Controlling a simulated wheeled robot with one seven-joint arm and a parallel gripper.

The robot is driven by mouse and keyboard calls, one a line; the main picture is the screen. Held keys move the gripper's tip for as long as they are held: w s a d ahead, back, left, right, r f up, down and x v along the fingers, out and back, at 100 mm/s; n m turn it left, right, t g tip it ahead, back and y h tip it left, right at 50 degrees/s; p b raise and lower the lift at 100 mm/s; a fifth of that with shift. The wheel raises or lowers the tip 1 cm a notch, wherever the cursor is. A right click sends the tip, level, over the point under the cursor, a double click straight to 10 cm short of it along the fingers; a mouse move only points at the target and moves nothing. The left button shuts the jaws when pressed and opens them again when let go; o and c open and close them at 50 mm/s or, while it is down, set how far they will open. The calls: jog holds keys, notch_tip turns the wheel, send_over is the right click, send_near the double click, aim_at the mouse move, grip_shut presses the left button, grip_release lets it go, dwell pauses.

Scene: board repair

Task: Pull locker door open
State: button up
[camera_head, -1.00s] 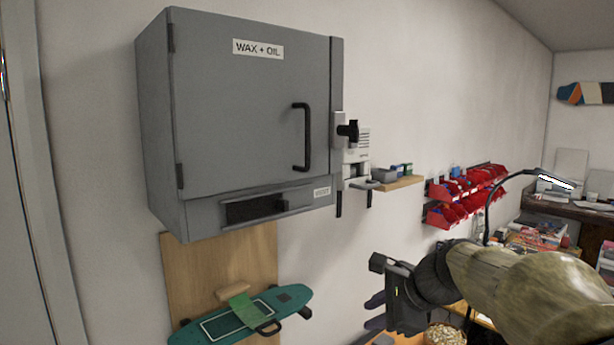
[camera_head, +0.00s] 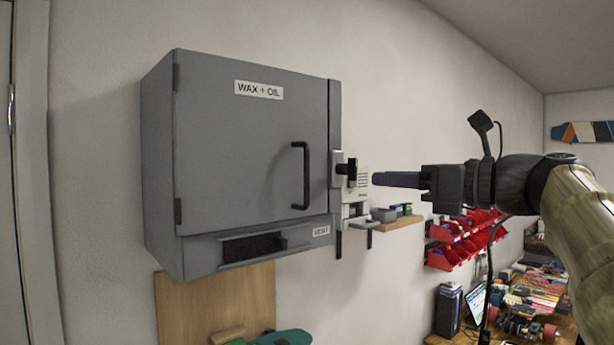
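The grey wall locker (camera_head: 158,165) hangs on the white wall, its door (camera_head: 235,150) shut and labelled "WAX + OIL". Hinges show on the door's left edge. A black vertical bar handle (camera_head: 306,176) is on its right side. A black knob latch (camera_head: 347,170) on a light plate sits on the frame right of the door. My gripper (camera_head: 376,180) is right of the latch in the picture, pointing left, apart from the handle. Its fingers overlap side-on, so I cannot tell its opening. Nothing is seen held in it.
Below the door is a dark vent slot (camera_head: 253,246). A small wall shelf (camera_head: 402,222) and red bins (camera_head: 463,238) lie right of the locker. A wooden board (camera_head: 200,310) and green skateboard (camera_head: 282,338) are below. The space before the door looks clear.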

jog(key=p, duration=0.5)
send_near(306, 201)
jog(key=w+a+r, duration=0.1)
jog(key=w+a, duration=0.1)
jog(key=w+a+r, duration=0.2)
jog(key=w, duration=0.1)
jog(key=w+a+r, duration=0.1)
jog(key=w+a, duration=0.1)
jog(key=a, duration=0.1)
jog(key=shift+w+a+r, duration=0.1)
jog(key=shift+w+r, duration=0.15)
jog(key=shift+r, duration=0.1)
jog(key=shift+b, duration=0.3)
grip_shut()
